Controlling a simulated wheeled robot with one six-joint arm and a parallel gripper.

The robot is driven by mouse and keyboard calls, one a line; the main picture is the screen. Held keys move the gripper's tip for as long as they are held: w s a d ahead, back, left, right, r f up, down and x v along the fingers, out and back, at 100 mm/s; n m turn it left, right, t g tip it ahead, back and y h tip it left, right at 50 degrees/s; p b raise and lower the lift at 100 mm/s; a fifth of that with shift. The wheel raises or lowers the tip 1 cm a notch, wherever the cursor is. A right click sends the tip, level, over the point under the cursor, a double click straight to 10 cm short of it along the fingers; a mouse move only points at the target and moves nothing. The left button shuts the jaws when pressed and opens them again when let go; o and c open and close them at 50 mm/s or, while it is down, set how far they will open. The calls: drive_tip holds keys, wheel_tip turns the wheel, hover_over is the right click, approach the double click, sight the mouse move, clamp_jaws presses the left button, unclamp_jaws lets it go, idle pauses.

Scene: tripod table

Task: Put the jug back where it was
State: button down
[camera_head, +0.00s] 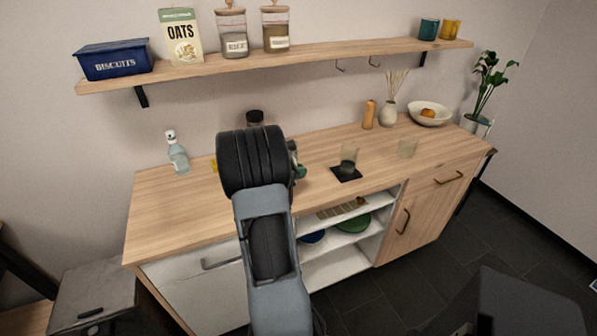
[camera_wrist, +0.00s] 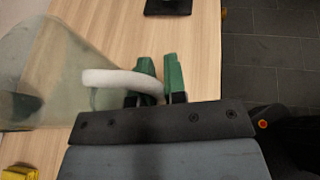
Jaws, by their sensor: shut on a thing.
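The jug (camera_wrist: 42,70) is clear glass with a pale curved handle (camera_wrist: 118,77), at the left of the wrist view. My gripper (camera_wrist: 158,75) has green fingertips and is shut on the jug's handle. In the head view only a little green of my gripper (camera_head: 301,171) shows past my arm, over the counter. My arm hides the jug there. I cannot tell whether its base touches the counter. A black square mat (camera_head: 346,175) lies on the counter to the right, with a glass (camera_head: 349,157) on it. Its dark edge also shows in the wrist view (camera_wrist: 168,7).
A spray bottle (camera_head: 176,152) and a yellow thing (camera_wrist: 19,172) are on the left. A vase (camera_head: 388,115) and a bowl (camera_head: 429,112) stand at the back right. A shelf (camera_head: 330,60) hangs above the wooden counter (camera_head: 170,210).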

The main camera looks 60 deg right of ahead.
drive_tip(key=shift+f, duration=0.15)
drive_tip(key=c, duration=1.2)
unclamp_jaws()
drive_tip(key=shift+o, duration=0.2)
drive_tip(key=shift+r, duration=0.25)
drive_tip(key=v, duration=1.1)
drive_tip(key=s+a+m+t+y, duration=0.2)
drive_tip(key=a+m+t+y, duration=0.2)
drive_tip(key=a, duration=1.3)
drive_tip(key=s+a+m+t+y, duration=0.1)
drive_tip(key=a+m+t+y, duration=0.4)
drive_tip(key=a, duration=1.3)
drive_tip(key=m+y, duration=0.3)
drive_tip(key=m, duration=0.1)
drive_tip(key=shift+s+a+r, duration=0.25)
drive_tip(key=shift+s, duration=0.1)
